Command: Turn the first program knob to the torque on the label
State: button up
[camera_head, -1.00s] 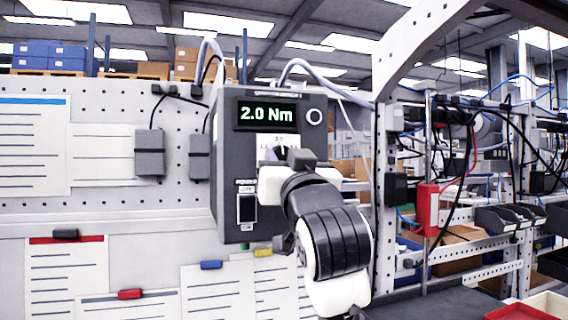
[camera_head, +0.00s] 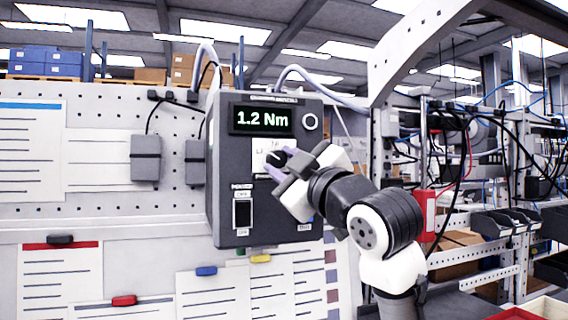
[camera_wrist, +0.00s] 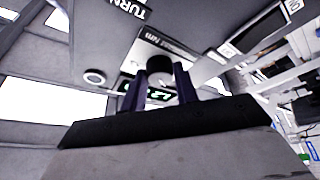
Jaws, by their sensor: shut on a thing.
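The dark controller box (camera_head: 225,190) hangs on the perforated panel. Its display (camera_head: 262,120) reads 1.2 Nm. A dark program knob (camera_head: 276,157) sits on a white plate below the display, partly hidden by my gripper (camera_head: 282,166). My gripper reaches in from the right, shut on the knob. In the wrist view the knob (camera_wrist: 160,68) shows between the two fingers of my gripper (camera_wrist: 161,85). The white plate (camera_wrist: 178,42) and part of the green display digits (camera_wrist: 160,94) also show there. Lettering on the box is too small or cut off to read fully.
A power switch (camera_head: 243,213) sits at the box's lower left, and a round button (camera_head: 310,122) at its upper right. Paper sheets (camera_head: 30,160) cover the panel on the left. A rack with cables and a red device (camera_head: 424,212) stands on the right.

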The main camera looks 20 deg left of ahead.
jog(key=shift+n, duration=0.7)
jog(key=o, duration=1)
jog(key=shift+c, duration=0.2)
jog(key=b+v, duration=0.5)
jog(key=v, duration=0.9)
jog(key=shift+r, duration=0.25)
jog(key=shift+w+d, duration=0.1)
jog(key=shift+d, duration=0.05)
